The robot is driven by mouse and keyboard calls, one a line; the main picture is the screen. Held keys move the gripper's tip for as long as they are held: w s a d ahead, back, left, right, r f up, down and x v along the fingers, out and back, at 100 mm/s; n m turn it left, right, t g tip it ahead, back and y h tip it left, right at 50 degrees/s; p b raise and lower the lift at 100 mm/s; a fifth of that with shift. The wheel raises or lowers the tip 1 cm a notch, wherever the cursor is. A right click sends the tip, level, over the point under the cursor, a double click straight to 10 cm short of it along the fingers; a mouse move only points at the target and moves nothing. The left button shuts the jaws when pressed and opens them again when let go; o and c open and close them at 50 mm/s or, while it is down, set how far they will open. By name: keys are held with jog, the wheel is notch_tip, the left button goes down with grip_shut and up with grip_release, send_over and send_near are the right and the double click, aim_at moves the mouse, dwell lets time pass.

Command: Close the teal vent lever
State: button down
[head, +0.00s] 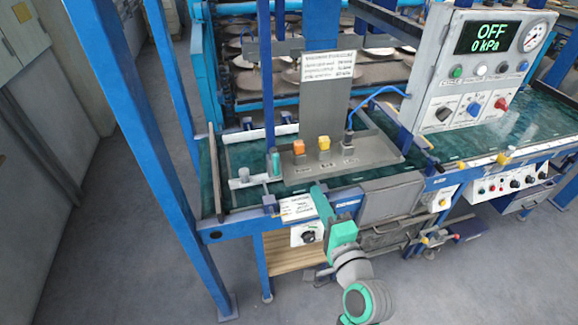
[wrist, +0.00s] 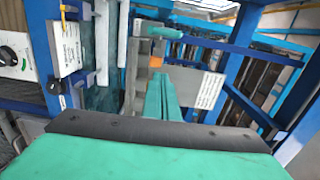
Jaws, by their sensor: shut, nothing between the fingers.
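The teal vent lever (head: 275,163) stands at the left end of a grey panel (head: 370,158) on the bench. In the wrist view its teal handle (wrist: 165,33) shows on a grey stem, beyond my fingertips. The head view does not show clearly which position the lever is in. My gripper (head: 317,188) is teal, in front of the panel's front edge, to the right of and nearer than the lever. In the wrist view its fingers (wrist: 162,80) are together and empty, apart from the handle.
A control box (head: 480,75) reading OFF, 0 kPa stands at right. A blue post (head: 155,150) is at left.

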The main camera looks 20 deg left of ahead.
aim_at(276, 165)
jog(key=w+a+r, duration=0.1)
jog(key=w+a, duration=0.5)
jog(key=a, duration=0.4)
jog(key=shift+w+y, duration=0.3)
jog(key=shift+a, duration=0.2)
